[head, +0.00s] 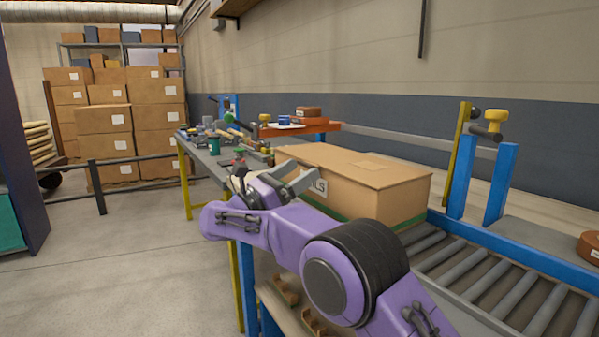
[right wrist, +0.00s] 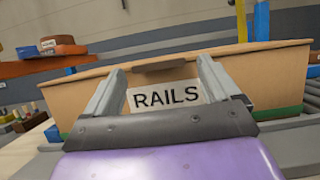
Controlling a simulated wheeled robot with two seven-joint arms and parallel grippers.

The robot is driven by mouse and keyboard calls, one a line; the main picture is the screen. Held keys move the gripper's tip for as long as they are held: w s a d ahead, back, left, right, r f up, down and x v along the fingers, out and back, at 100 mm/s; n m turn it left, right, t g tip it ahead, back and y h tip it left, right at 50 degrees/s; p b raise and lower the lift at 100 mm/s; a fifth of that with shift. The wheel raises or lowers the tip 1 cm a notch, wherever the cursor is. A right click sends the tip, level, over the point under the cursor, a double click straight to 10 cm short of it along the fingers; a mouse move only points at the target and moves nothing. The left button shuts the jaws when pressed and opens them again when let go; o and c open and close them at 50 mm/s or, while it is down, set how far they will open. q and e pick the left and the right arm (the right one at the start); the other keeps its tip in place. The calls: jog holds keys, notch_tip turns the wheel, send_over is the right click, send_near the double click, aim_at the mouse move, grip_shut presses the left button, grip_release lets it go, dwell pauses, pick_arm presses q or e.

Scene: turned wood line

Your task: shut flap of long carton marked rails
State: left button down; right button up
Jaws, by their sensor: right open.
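The long carton (head: 385,190) lies on the roller conveyor, with a white label at its near left end. The carton's top (head: 350,164) looks closed or nearly so; I cannot tell whether the flap is fully down. A darker brown tab (right wrist: 167,64) shows at the top edge above the label. My right gripper (head: 298,175) is open and empty in front of this end, its fingers either side of the label. Contact cannot be told. My left gripper is out of view.
The roller conveyor (head: 480,275) runs to the lower right, with blue posts (head: 502,185) beside it. A cluttered workbench (head: 208,160) stands left of the carton. Stacked boxes (head: 105,130) fill the back left. Open floor (head: 140,260) lies at left.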

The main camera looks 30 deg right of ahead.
jog(key=v, duration=0.9)
jog(key=shift+a, duration=0.3)
jog(key=shift+f, duration=0.1)
